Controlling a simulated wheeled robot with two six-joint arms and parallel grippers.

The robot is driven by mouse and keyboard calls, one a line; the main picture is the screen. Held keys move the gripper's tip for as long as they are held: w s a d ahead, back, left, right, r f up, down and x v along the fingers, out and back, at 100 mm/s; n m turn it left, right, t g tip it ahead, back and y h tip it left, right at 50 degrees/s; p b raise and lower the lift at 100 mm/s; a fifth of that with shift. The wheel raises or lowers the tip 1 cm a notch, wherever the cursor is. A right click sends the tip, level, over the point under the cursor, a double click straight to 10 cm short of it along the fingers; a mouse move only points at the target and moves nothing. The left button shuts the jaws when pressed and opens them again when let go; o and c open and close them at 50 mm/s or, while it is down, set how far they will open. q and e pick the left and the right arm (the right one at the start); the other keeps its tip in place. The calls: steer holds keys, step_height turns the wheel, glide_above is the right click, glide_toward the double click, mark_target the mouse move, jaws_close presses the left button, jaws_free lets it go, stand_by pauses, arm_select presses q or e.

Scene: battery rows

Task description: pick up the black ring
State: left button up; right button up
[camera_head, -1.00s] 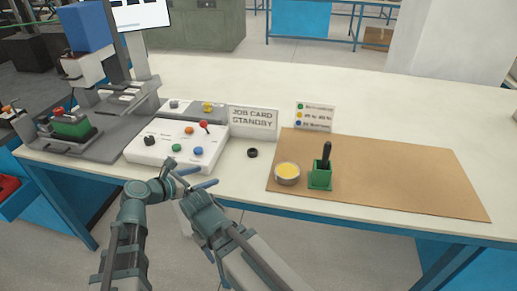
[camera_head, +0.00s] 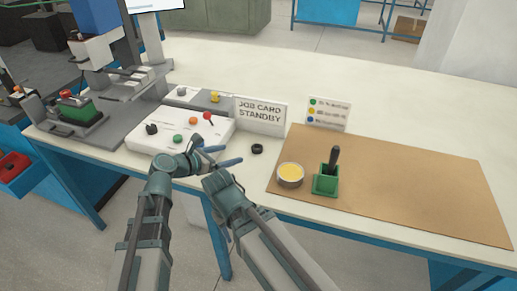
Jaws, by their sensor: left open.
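The black ring (camera_head: 257,149) lies flat on the cream tabletop, in front of the job card sign and left of the brown mat. My left gripper (camera_head: 232,154) is just left of the ring, its fingers pointing right toward it. Its fingers are apart with nothing between them, and a small gap separates the fingertips from the ring in the picture. Its height above the table is hard to tell. I cannot make out my right gripper.
A white control panel (camera_head: 160,138) with coloured knobs lies behind and left of the gripper. The job card sign (camera_head: 261,115) stands behind the ring. On the brown mat (camera_head: 410,190) are a yellow-filled dish (camera_head: 290,174) and a green holder (camera_head: 325,183) with a black handle.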

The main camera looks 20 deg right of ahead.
arm_select(q)
steer(key=b, duration=0.2)
glide_toward(260, 146)
steer(key=shift+w+d+f, duration=0.2)
steer(key=shift+f, duration=0.15)
steer(key=shift+w+d+f, duration=0.15)
steer(key=shift+w+d, duration=0.1)
steer(key=shift+d, duration=0.25)
steer(key=b+x, duration=0.2)
steer(key=x, duration=0.2)
steer(key=shift+w+d+f, duration=0.15)
steer(key=shift+d, duration=0.05)
steer(key=shift+w+d, duration=0.1)
steer(key=shift+d, duration=0.2)
steer(key=c, duration=1.4)
